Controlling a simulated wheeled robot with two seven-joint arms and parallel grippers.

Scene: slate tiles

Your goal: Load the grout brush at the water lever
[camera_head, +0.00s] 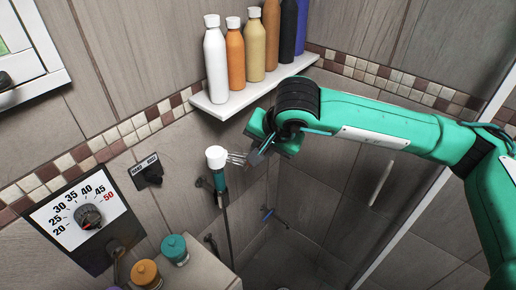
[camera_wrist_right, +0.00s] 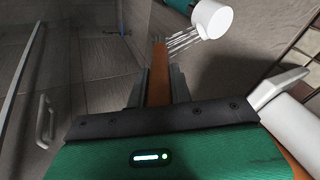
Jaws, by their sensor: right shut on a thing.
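My right gripper (camera_head: 257,148) is in front of the shower corner, below the shelf's right half. A white shower head (camera_head: 216,157) with a teal handle is just left of the gripper. It also shows in the wrist view (camera_wrist_right: 213,18), with white water streaks running toward the brush end. A dark lever (camera_head: 148,173) sits on a labelled wall plate; I cannot tell whether it is the water lever. My left gripper is out of view.
A white wall shelf (camera_head: 228,103) holds several bottles close behind the right gripper. A temperature dial (camera_head: 88,215) is on the left wall. A teal jar (camera_head: 174,249) and an orange jar (camera_head: 145,273) stand on a ledge. A glass door edge (camera_head: 400,222) stands at right.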

